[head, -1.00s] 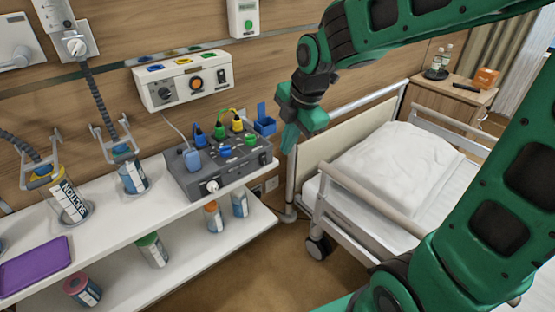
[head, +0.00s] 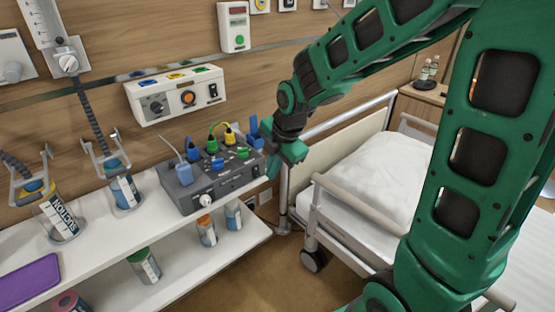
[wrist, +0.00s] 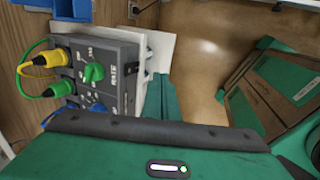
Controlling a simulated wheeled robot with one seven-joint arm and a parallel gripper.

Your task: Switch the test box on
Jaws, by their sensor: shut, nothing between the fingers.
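A grey box (head: 228,188) with colored plugs, small knobs and a white front knob (head: 205,200) stands on the white shelf; I take it as the test box. In the wrist view its face (wrist: 118,62) shows a green knob (wrist: 93,73) beside the word RATE, a blue knob and yellow and green plugs. My gripper (head: 272,172) is shut and empty, pointing down just off the box's right end. Its fingers show in the wrist view (wrist: 165,98), beside the box. I cannot make out whether they touch it. No lit lamp is discernible on the box.
A white wall unit (head: 200,105) with a dial, an orange button and a black switch hangs above. A blue holder (head: 254,128) stands behind the box. Suction jars (head: 62,222) are at left, several bottles (head: 207,228) on the lower shelf. A bed (head: 370,185) is at right.

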